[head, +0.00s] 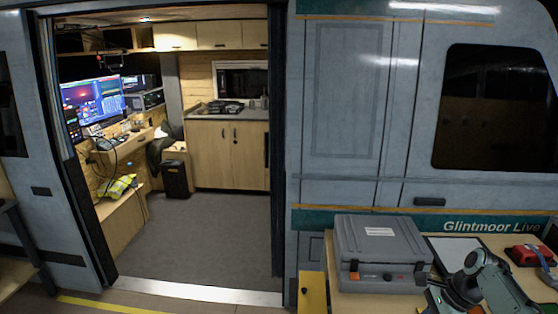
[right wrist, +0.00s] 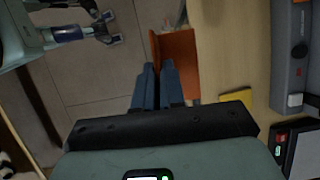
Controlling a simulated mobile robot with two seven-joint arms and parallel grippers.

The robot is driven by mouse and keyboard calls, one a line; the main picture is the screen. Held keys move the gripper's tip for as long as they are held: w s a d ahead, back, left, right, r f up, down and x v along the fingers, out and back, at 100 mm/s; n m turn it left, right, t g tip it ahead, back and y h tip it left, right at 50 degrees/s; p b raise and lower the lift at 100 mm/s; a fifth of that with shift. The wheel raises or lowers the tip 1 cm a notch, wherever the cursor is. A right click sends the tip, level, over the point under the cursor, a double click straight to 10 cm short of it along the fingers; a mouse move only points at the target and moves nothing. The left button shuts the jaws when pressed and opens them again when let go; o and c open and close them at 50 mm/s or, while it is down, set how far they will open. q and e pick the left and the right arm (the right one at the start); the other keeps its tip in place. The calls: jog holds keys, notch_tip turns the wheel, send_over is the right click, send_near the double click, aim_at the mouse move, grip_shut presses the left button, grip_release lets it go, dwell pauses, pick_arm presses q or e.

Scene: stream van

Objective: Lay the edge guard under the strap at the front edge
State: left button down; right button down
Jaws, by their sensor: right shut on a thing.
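An orange angled piece (right wrist: 180,55), which looks like the edge guard, is at the fingertips of my right gripper (right wrist: 158,68) in the right wrist view. The gripper is shut on it beside the table's edge, above the floor. My left gripper (right wrist: 109,28) shows at the upper left of that view, with its fingertips apart and nothing between them. In the head view my right arm covers the table's lower right part, and neither gripper's fingers can be made out. I cannot make out a strap lying across the table's front edge.
A grey case (head: 382,250) stands on the wooden table (right wrist: 232,60). A red object (head: 526,255) lies at the right. The van's doorway floor (head: 205,240) is clear.

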jog(key=a+f+n+g+h, duration=0.4)
jog(key=a+f+n+g, duration=0.1)
jog(key=a+f+n, duration=1.2)
jog(key=f+n, duration=0.1)
jog(key=n, duration=0.1)
jog(key=shift+n, duration=0.4)
